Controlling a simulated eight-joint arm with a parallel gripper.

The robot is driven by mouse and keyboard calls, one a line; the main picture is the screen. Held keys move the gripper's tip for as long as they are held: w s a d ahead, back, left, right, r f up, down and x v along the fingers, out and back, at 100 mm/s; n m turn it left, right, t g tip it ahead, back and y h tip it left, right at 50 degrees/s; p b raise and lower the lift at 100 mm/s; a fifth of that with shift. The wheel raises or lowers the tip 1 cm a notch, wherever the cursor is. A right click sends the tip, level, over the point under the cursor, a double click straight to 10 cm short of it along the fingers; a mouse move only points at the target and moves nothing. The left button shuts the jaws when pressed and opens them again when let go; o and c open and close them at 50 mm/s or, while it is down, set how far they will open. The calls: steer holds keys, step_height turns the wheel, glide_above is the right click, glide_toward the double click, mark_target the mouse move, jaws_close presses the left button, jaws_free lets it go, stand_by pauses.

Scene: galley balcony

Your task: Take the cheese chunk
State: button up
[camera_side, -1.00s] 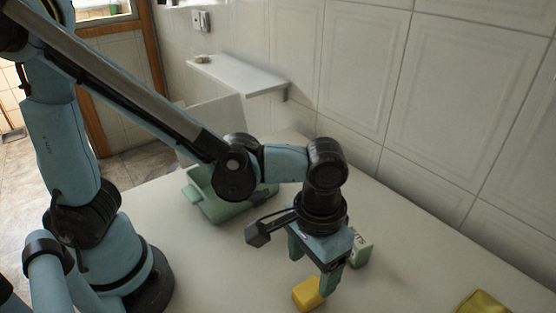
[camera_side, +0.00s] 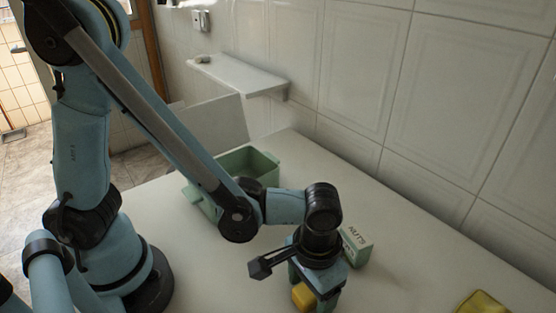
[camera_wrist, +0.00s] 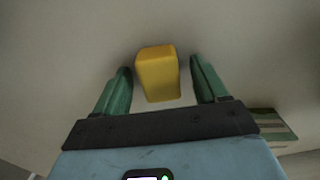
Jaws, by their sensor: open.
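The cheese chunk (camera_wrist: 158,75) is a yellow block on the pale counter. In the wrist view it sits between the two green fingers of my gripper (camera_wrist: 161,85), with a gap on each side. In the side view the cheese chunk (camera_side: 303,296) is partly hidden by my gripper (camera_side: 315,290), which is low over the counter and pointing down around it. My gripper is open and holds nothing.
A carton marked NUTS (camera_side: 356,246) stands close behind my gripper; part of it shows in the wrist view (camera_wrist: 273,128). A green bin (camera_side: 262,166) stands farther back. A yellow cloth-like thing (camera_side: 482,303) lies at front right. The counter between is clear.

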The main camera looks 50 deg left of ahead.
steer(key=c, duration=1.1)
steer(key=shift+o, duration=0.2)
steer(key=shift+r, duration=0.15)
